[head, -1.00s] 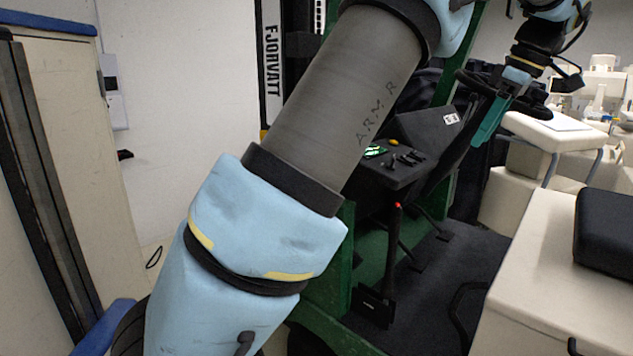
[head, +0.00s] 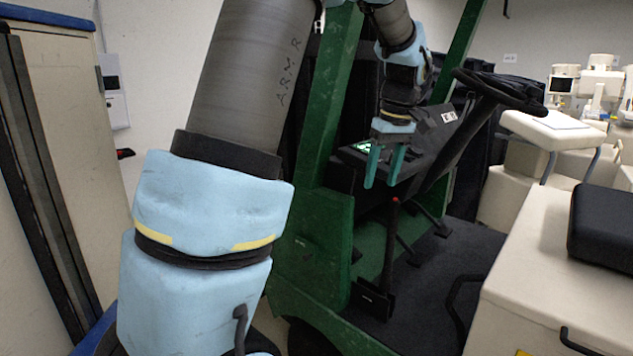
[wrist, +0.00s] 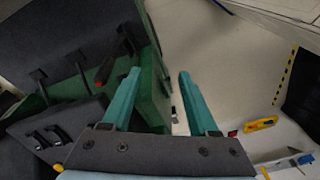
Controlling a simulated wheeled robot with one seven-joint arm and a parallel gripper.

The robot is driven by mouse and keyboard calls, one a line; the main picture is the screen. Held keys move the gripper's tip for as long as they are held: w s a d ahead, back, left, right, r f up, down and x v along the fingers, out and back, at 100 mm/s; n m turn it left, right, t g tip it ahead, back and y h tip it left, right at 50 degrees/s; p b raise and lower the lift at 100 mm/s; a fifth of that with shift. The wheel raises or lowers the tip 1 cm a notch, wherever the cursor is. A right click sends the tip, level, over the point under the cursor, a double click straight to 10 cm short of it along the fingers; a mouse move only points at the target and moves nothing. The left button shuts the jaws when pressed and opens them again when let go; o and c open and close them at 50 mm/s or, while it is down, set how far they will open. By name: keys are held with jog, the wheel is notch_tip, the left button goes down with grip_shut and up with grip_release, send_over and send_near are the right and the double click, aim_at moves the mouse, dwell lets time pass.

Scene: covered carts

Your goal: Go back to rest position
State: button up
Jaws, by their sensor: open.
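My gripper (head: 383,168) hangs in front of the green cart's dash in the head view, its two teal fingers pointing down. The fingers are apart with nothing between them. In the wrist view my gripper (wrist: 157,85) is also open and empty, above the cart's green side edge and the pale floor. My upper arm and blue joint cover fill the left and middle of the head view and hide part of the cart.
The green cart (head: 322,228) has a black steering wheel (head: 490,88), a lever with a red tip (head: 391,250) and a dark floor. A cream cabinet (head: 540,270) with a black pad stands at right. Pale open floor (wrist: 215,50) shows in the wrist view.

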jog(key=s+a+f+m, duration=0.2)
jog(key=s+a+f, duration=0.2)
jog(key=a, duration=0.3)
jog(key=s+a+f+m+h, duration=0.1)
jog(key=s+a+f, duration=0.3)
jog(key=s+a, duration=0.1)
jog(key=s+a+f+m, duration=0.2)
jog(key=s+a+f, duration=0.2)
jog(key=a, duration=0.4)
jog(key=shift+s+a+f+m+h+b, duration=0.3)
jog(key=shift+s+a+f, duration=0.05)
jog(key=shift+f, duration=0.05)
